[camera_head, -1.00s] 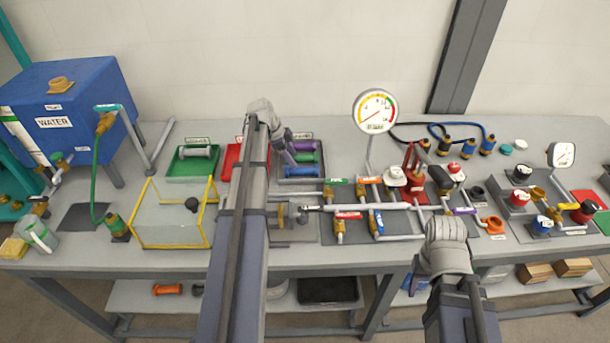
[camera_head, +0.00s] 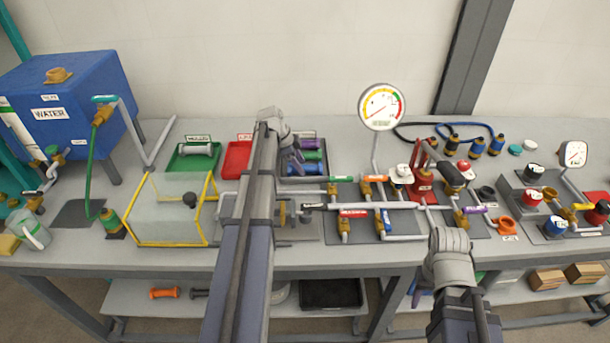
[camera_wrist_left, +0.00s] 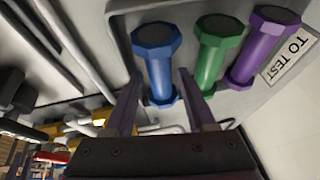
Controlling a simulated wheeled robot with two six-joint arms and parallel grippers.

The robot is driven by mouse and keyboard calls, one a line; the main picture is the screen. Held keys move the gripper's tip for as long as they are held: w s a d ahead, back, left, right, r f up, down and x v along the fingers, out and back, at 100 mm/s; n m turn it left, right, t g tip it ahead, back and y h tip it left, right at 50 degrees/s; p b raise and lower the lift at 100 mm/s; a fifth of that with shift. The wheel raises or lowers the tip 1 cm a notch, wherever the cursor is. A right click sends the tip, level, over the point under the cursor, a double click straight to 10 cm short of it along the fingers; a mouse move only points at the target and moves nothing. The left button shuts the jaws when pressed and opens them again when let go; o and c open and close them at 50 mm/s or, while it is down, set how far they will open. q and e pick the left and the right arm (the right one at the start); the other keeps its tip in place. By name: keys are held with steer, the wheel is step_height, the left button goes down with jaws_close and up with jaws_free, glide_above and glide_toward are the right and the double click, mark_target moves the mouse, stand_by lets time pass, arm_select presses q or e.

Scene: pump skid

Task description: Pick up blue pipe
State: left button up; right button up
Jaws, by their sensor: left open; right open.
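The blue pipe (camera_wrist_left: 157,62) lies in the wrist view between the two spread fingers of my left gripper (camera_wrist_left: 160,84), with a gap at each side. My left gripper is open and holds nothing. A green pipe (camera_wrist_left: 216,50) and a purple pipe (camera_wrist_left: 262,45) lie beside the blue one. In the head view my left gripper (camera_head: 294,160) hangs over the tray's left part and partly covers the pipes.
The "TO TEST" label (camera_wrist_left: 290,55) is beside the purple pipe. A green tray (camera_head: 193,161) and a red tray (camera_head: 236,158) lie left of the arm. A yellow-edged clear box (camera_head: 165,208) and a pipe assembly with a gauge (camera_head: 382,107) stand nearby.

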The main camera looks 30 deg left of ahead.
arm_select(q)
steer(key=shift+b+x, duration=0.45)
steer(key=shift+x, duration=0.55)
steer(key=shift+c, duration=0.3)
jaws_close()
